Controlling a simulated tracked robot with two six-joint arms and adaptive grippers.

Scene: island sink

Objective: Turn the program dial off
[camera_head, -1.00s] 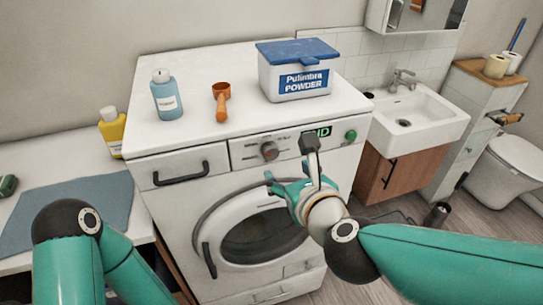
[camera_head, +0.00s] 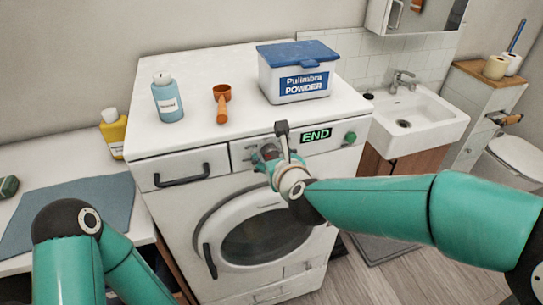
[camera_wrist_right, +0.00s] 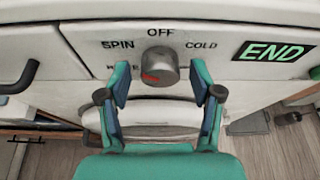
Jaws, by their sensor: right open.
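The program dial (camera_wrist_right: 159,66) is a grey knob on the washing machine's front panel, with OFF printed above it, SPIN to its upper left and COLD to its upper right. Its red mark points to the lower left, by a label partly hidden by a finger. My right gripper (camera_wrist_right: 160,88) is open, its fingers on either side of the dial in the wrist view; I cannot tell whether they touch it. In the head view my right gripper (camera_head: 268,158) covers most of the dial. My left arm shows at the lower left, but its gripper is out of view.
The washing machine (camera_head: 190,215) has a lit END display (camera_head: 316,136), a green button (camera_head: 350,138) and a drawer handle (camera_head: 182,175). On top stand a powder box (camera_head: 295,80), an orange scoop (camera_head: 221,105) and a blue bottle (camera_head: 167,98). A sink (camera_head: 420,125) is at the right.

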